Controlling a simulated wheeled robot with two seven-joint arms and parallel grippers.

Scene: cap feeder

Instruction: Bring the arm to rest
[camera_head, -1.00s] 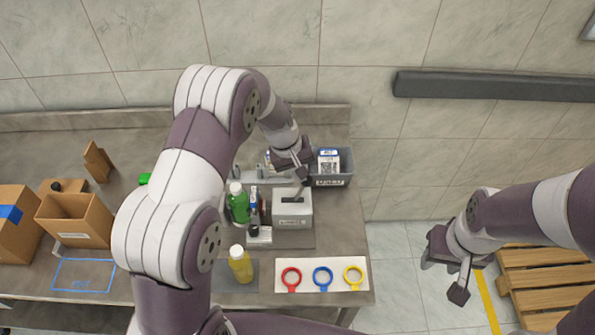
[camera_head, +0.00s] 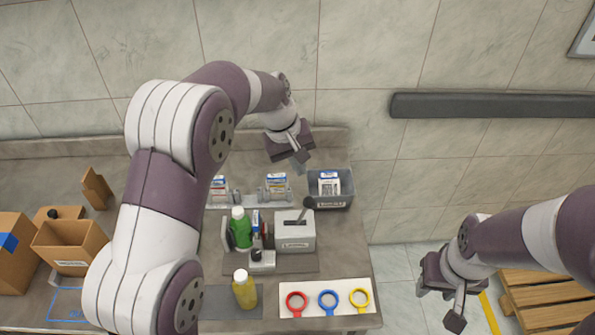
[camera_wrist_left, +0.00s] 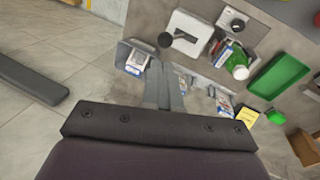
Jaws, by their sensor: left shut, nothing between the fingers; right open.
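My left gripper (camera_head: 299,157) is raised above the back of the table, behind the grey bin and the feeder station. Its fingers (camera_wrist_left: 166,92) are shut together with nothing between them in the left wrist view. My right gripper (camera_head: 437,303) is open and empty over the floor, right of the table. The grey bin (camera_head: 333,201) holds white and blue packets. The white box with a lever (camera_head: 294,230) stands in front of it, next to a green bottle (camera_head: 240,227).
A yellow bottle (camera_head: 244,291) stands at the front, beside a white mat (camera_head: 290,311) with red, blue and yellow rings. Open cardboard boxes (camera_head: 68,246) stand at the left. A dark wall rail (camera_head: 490,105) and a wooden pallet (camera_head: 540,287) are at the right.

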